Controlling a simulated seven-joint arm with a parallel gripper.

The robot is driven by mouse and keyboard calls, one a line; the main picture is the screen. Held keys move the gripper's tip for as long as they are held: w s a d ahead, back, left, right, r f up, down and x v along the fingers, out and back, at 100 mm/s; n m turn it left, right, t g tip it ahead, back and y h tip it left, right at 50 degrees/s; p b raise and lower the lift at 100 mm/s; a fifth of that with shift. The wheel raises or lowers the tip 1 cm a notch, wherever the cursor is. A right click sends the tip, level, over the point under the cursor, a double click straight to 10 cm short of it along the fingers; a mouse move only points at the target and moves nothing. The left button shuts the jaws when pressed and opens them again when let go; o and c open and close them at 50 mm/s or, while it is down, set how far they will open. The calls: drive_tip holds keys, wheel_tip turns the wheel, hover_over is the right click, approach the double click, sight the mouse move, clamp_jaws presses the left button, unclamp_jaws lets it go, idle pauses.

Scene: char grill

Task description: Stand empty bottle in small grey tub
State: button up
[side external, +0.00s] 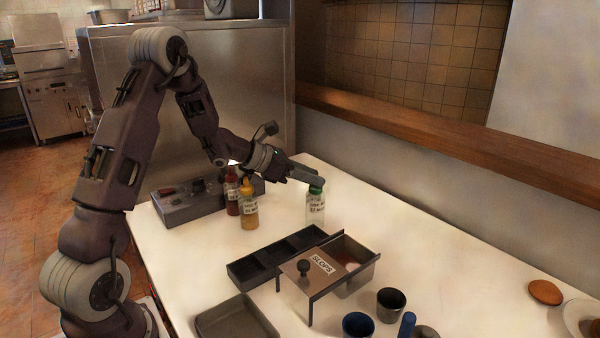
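A clear bottle with a green cap and a white label (315,210) stands upright on the white table; it looks empty. My gripper (313,181) reaches in from the left with its fingers at the cap. I cannot tell whether the fingers close on it or only sit beside it. A shallow grey open tub (208,327) lies at the front edge of the table, partly cut off by the picture's bottom edge. A small dark grey cup (391,305) stands further right; which of the two is the small grey tub is unclear.
Red (232,196) and yellow (249,208) bottles stand left of the clear bottle, before a grey control box (178,210). A black compartment tray (246,272) and lidded metal box (297,296) lie in front. A blue cup (357,327) is nearby. The table's right middle is clear.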

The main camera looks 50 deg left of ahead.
drive_tip(key=d+v, duration=0.1)
drive_tip(key=v, duration=1)
drive_tip(key=s+d+r+m+g+h, duration=0.1)
drive_tip(key=s+d+r+m+g, duration=0.15)
drive_tip(key=d+m, duration=0.35)
drive_tip(key=s+d+r+m+g+h, duration=0.1)
drive_tip(key=s+d+m, duration=0.35)
drive_tip(key=d, duration=0.35)
drive_tip(key=s+d+r+m+g+h, duration=0.1)
drive_tip(key=s+d+r+m+g, duration=0.15)
drive_tip(key=d+m, duration=0.4)
drive_tip(key=s+d+f+m+g+y, duration=0.1)
drive_tip(key=s+d+m+y, duration=0.2)
drive_tip(key=s+m, duration=0.6)
drive_tip(key=s+y, duration=0.1)
drive_tip(key=s, duration=0.2)
drive_tip(key=shift+s+d+f+m, duration=0.3)
drive_tip(key=shift+d+m, duration=0.1)
drive_tip(key=shift+o, duration=0.7)
drive_tip(key=s+a+m+y, duration=0.1)
drive_tip(key=s+m, duration=0.1)
drive_tip(key=s+a+m+t+y, duration=0.1)
drive_tip(key=a+m, duration=0.1)
drive_tip(key=shift+s+a+f+m+y, duration=0.1)
drive_tip(key=shift+s+f+m+y, duration=0.1)
drive_tip(key=shift+s+m+y, duration=0.2)
drive_tip(key=o, duration=0.3)
drive_tip(key=shift+s+a+m, duration=0.15)
drive_tip(key=shift+a+m, duration=0.15)
drive_tip(key=o, duration=0.4)
